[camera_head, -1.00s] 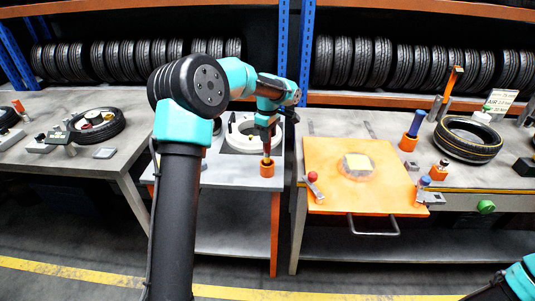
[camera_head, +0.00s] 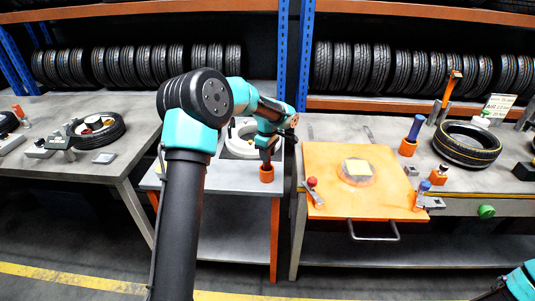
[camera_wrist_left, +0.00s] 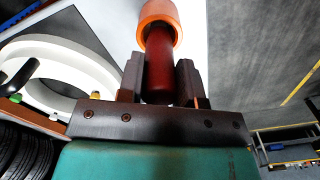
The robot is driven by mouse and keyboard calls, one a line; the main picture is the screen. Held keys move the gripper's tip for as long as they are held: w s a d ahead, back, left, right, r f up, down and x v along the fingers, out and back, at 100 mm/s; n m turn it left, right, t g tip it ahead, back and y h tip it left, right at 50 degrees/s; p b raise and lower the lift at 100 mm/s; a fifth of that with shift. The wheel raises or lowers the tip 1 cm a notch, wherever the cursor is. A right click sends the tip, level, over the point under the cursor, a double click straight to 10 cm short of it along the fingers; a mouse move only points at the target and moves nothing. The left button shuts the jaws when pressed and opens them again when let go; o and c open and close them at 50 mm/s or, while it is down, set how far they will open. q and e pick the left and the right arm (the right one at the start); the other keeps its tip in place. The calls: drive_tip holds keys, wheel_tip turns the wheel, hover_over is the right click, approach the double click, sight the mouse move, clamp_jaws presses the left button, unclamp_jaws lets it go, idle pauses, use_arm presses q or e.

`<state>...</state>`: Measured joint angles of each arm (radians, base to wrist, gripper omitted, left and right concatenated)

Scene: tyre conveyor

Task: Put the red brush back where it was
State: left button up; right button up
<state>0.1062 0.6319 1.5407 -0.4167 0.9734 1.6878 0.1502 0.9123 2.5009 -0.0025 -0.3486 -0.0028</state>
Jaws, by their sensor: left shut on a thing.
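The red brush (camera_wrist_left: 160,65) is upright between the two fingers of my left gripper (camera_wrist_left: 159,75), which is shut on its dark red handle. In the left wrist view the brush's far end goes into an orange cup (camera_wrist_left: 160,12); how deep it sits I cannot tell. In the head view the left gripper (camera_head: 267,155) is right above this orange cup (camera_head: 267,174), at the front edge of the small grey table (camera_head: 225,178). The brush is mostly hidden there by the gripper. The right gripper is out of view; only part of my right arm shows at the bottom right.
A white ring (camera_head: 240,138) lies behind the gripper on the small table. A blue-handled brush (camera_head: 414,130) stands in another orange cup. A tyre (camera_head: 467,145) lies further right.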

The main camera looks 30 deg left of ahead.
use_arm(q)
drive_tip(key=shift+f, duration=0.15)
drive_tip(key=o, duration=0.9)
drive_tip(key=shift+o, duration=0.2)
wheel_tip(320, 180, up, 12)
idle(0.5)
